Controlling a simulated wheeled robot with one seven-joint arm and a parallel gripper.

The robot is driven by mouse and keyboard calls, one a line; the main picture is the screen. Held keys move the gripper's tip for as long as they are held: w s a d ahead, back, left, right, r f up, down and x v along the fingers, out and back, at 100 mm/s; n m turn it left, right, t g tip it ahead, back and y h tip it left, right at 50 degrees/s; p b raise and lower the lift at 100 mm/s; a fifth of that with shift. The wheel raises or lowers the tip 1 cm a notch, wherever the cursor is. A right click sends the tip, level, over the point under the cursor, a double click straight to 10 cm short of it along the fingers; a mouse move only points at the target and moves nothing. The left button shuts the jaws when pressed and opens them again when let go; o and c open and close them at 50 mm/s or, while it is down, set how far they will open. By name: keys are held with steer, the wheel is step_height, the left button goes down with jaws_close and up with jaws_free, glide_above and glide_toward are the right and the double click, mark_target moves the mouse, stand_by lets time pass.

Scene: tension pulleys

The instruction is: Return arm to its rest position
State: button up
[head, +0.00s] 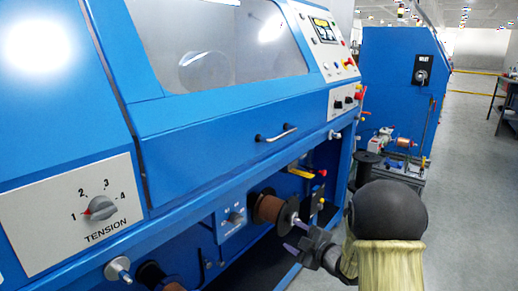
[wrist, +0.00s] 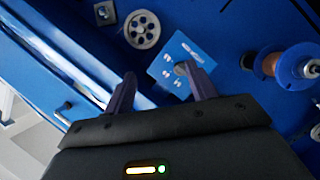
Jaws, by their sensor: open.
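My gripper (head: 293,235) is at the lower middle of the head view, extended toward the lower front of the blue machine, near a copper-coloured spool (head: 268,209). In the wrist view my gripper (wrist: 161,73) is open, with its two dark fingers apart and nothing between them. The right fingertip overlaps a knob on a light-blue panel (wrist: 168,75); I cannot tell whether they touch. That panel also shows in the head view (head: 232,228), left of the spool. My arm fills the lower right of the head view and hides part of the floor.
The blue machine (head: 210,125) fills the left, with a TENSION dial (head: 102,207) and a door handle (head: 276,133). A pale pulley wheel (wrist: 142,30) and a spool (wrist: 268,65) show in the wrist view. A second blue machine (head: 385,75) stands behind. Grey floor (head: 465,200) is clear at right.

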steer(key=s+d+m+g+h+p, duration=0.2)
steer(key=s+m+g+h, duration=0.25)
steer(key=s+m, duration=0.7)
steer(key=s+d+m+g+h+p, duration=0.2)
steer(key=s+m+g+h, duration=0.3)
steer(key=s, duration=1.2)
step_height(320, 180, up, 38)
steer(key=y+p, duration=0.1)
steer(key=p, duration=3.6)
steer(key=shift+w+g+p, duration=0.2)
steer(key=shift+g+p, duration=0.2)
steer(key=shift+g, duration=0.05)
steer(key=shift+m, duration=0.25)
